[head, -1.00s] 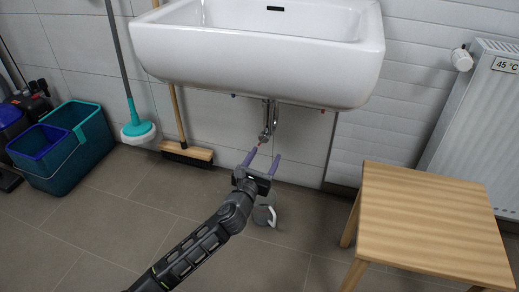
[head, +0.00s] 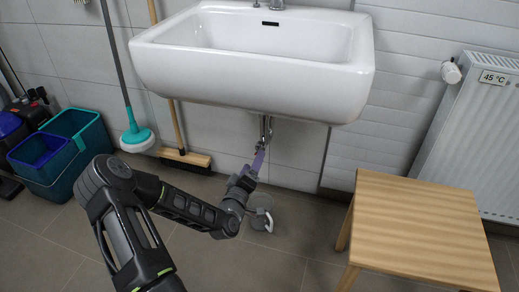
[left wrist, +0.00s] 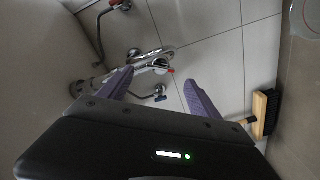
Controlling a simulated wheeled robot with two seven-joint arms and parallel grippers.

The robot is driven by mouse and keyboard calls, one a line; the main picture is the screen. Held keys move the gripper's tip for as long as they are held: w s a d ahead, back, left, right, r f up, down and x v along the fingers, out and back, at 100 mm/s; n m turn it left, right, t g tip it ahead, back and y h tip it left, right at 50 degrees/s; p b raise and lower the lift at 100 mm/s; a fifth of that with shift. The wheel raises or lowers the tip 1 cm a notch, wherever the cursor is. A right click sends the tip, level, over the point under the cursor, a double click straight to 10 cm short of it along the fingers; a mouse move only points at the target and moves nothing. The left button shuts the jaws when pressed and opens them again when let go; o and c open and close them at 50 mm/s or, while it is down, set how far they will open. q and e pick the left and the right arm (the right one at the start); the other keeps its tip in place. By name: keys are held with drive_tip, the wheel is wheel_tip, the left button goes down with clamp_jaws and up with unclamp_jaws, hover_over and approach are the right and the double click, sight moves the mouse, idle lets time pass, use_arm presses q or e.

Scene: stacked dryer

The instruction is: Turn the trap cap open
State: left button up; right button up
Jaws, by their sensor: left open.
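The chrome trap (head: 265,132) hangs under the white sink in the head view, its lower part partly hidden by my gripper. In the left wrist view the curved trap pipe (left wrist: 150,56) shows ahead of the fingers, with a small round cap end (left wrist: 160,67) bearing a red mark. My left gripper (head: 258,162) has its purple fingers just below the trap. In the wrist view my left gripper (left wrist: 157,90) is open, with the cap beyond and between the fingertips; it appears empty. Contact with the cap cannot be told. My right gripper is not in view.
The sink (head: 255,75) overhangs the trap. A container with a white handle (head: 262,217) stands on the floor below.

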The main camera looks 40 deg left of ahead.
sight(259, 148)
use_arm(q)
drive_tip(key=shift+w, duration=0.1)
drive_tip(key=b+x, duration=0.2)
drive_tip(key=x, duration=0.5)
drive_tip(key=shift+w+a+b, duration=0.15)
drive_tip(key=shift+w+b, duration=0.15)
drive_tip(key=c, duration=1.4)
